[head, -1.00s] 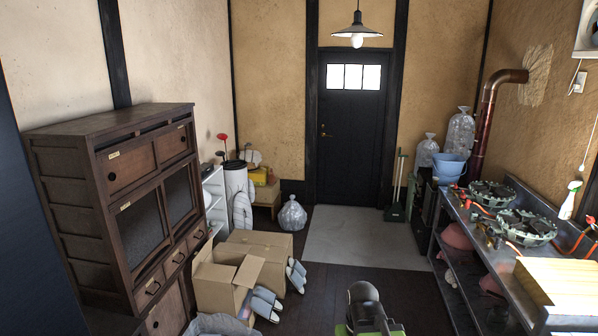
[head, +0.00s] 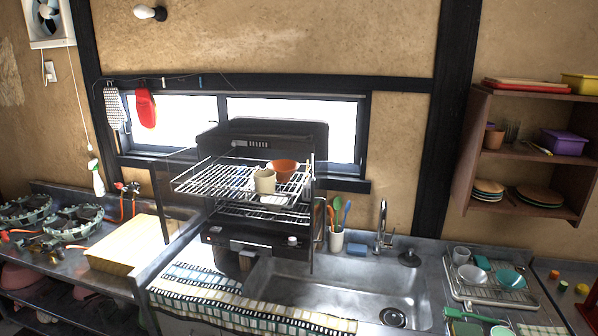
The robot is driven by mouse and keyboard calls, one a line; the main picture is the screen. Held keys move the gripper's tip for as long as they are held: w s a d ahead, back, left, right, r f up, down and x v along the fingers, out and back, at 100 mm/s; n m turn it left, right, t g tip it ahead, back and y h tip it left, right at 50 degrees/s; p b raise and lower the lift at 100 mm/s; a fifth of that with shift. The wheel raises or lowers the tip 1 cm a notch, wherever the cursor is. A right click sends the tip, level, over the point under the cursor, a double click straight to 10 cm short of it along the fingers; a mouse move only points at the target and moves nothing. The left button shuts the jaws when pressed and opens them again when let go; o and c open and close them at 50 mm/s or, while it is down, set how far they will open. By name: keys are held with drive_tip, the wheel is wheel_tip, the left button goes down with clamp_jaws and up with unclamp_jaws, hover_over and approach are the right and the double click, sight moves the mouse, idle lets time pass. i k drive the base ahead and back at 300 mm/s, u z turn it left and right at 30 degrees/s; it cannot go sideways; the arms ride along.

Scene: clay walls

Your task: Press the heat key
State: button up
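A black appliance (head: 316,140) stands on the counter behind the sink, in front of the window. Wire racks (head: 205,180) stick out at its front, with a beige cup (head: 265,182) and a terracotta cup (head: 285,169) on the upper one. A dark lower front panel (head: 265,243) carries small light controls or marks. I cannot make out which, if any, is the heat key. My gripper is not in the current head view.
A sink (head: 335,290) with a tap (head: 382,228) is right of the appliance. A dish rack (head: 500,292) stands farther right. A yellow-topped block (head: 130,243) and burners (head: 70,222) are left. A patterned cloth (head: 200,285) covers the counter's front edge. A shelf (head: 530,150) hangs right.

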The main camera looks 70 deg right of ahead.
sight(214, 229)
drive_tip(key=z, duration=1.9)
drive_tip(key=k, duration=0.9)
drive_tip(key=u, duration=0.05)
drive_tip(key=i, duration=0.85)
drive_tip(key=z, duration=0.05)
